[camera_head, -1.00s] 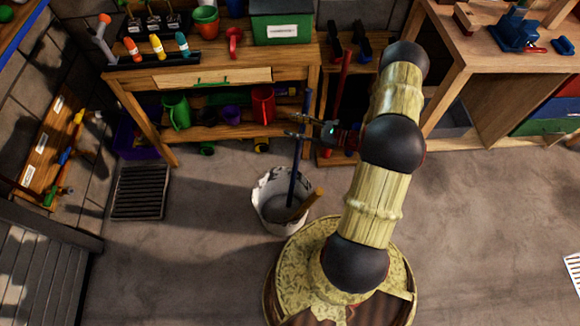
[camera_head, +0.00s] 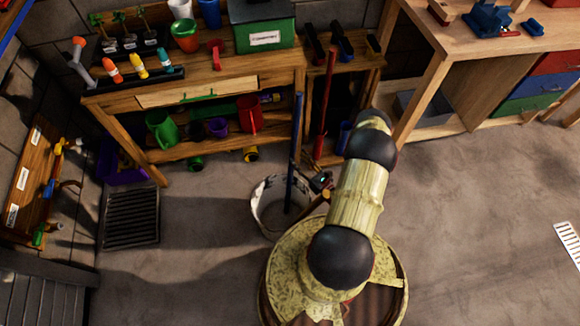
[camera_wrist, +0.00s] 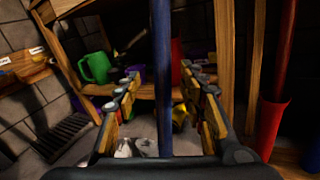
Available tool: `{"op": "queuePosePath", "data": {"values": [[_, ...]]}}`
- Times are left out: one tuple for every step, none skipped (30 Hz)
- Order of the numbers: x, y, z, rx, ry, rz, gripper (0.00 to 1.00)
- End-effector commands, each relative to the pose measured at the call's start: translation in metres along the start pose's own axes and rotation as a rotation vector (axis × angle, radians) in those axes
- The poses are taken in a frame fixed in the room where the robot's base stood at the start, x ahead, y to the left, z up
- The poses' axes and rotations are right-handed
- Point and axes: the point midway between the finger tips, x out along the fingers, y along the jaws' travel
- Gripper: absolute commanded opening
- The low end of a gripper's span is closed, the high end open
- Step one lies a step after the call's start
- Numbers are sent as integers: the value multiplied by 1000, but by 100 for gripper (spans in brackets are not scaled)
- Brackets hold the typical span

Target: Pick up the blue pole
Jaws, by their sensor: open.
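The blue pole (camera_head: 294,150) stands nearly upright in a white bucket (camera_head: 258,205) on the floor, with its top in front of the workbench. My gripper (camera_wrist: 162,85) is low beside the pole, at about the height of the bucket's rim. In the wrist view its jaws are open, one finger on each side of the blue pole (camera_wrist: 163,50), which runs vertically between them. Neither finger clearly touches it. The pole's lower part is hidden in the wrist view by the gripper's body.
A wooden workbench (camera_head: 120,97) with mugs on its shelf stands behind the bucket. A red pole (camera_head: 327,105) stands to the right; it also shows in the wrist view (camera_wrist: 272,115). A floor grate (camera_head: 132,215) lies left.

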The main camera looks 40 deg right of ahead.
Motion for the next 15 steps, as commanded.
{"op": "queuePosePath", "data": {"values": [[5, 0, 0, -1, -1, 3, 41], [8, 0, 0, -2, -1, 3, 41], [12, -1, 1, -2, -1, 3, 41], [16, -1, 2, -2, -1, 4, 41], [20, -2, 2, -2, -2, 5, 41], [27, -3, 3, -3, -1, 5, 41], [31, -3, 4, -3, -1, 5, 41], [35, -3, 5, -3, -1, 5, 41], [41, -3, 4, -1, 0, 4, 41], [44, -3, 4, -1, 0, 5, 41], [47, -3, 5, -1, 0, 4, 41], [50, -3, 5, -1, 0, 3, 41], [52, -3, 6, -1, 0, 3, 41], [54, -3, 6, -1, 0, 3, 41], [55, -3, 6, -1, 0, 2, 41]]}}
